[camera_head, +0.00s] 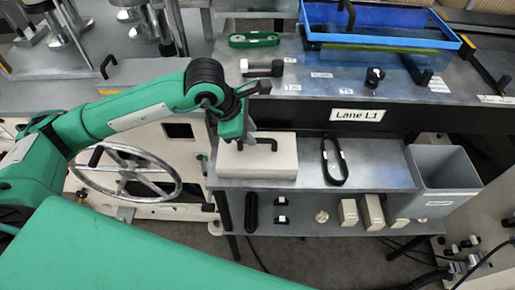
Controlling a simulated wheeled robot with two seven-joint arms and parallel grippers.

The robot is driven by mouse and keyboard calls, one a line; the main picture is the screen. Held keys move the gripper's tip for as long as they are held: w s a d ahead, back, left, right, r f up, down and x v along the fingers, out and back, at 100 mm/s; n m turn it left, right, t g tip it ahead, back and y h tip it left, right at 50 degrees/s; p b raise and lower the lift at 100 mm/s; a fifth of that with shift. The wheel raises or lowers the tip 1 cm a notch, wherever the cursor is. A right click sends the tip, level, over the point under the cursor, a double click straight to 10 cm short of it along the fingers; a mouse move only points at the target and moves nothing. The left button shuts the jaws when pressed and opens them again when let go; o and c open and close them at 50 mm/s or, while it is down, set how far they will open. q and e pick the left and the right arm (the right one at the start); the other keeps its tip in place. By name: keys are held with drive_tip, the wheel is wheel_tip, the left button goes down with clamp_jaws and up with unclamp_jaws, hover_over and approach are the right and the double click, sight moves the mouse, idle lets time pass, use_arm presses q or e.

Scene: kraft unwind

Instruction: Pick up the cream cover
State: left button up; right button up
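The cream cover (258,161) is a low box-shaped piece with a black handle (266,143) on top. It sits at the left end of the grey metal shelf below the "Lane L1" sign. My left arm reaches in from the left, and my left gripper (247,133) points down over the cover at the left end of the handle. The green wrist hides part of the fingers, so I cannot tell whether they are open or touch the handle. My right gripper is not in view.
A black oval band (334,160) lies on the shelf right of the cover. A grey bin (444,178) stands at the shelf's right end. A spoked handwheel (126,170) is at the left. A blue tray (380,37) sits on the upper bench. Small cream blocks (372,213) stand on the lower shelf.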

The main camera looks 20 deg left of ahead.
sight(257, 139)
use_arm(q)
drive_tip(key=shift+p+x, duration=0.7)
drive_tip(key=shift+x, duration=1.65)
drive_tip(key=shift+s+d, duration=0.1)
clamp_jaws()
drive_tip(key=shift+r, duration=0.1)
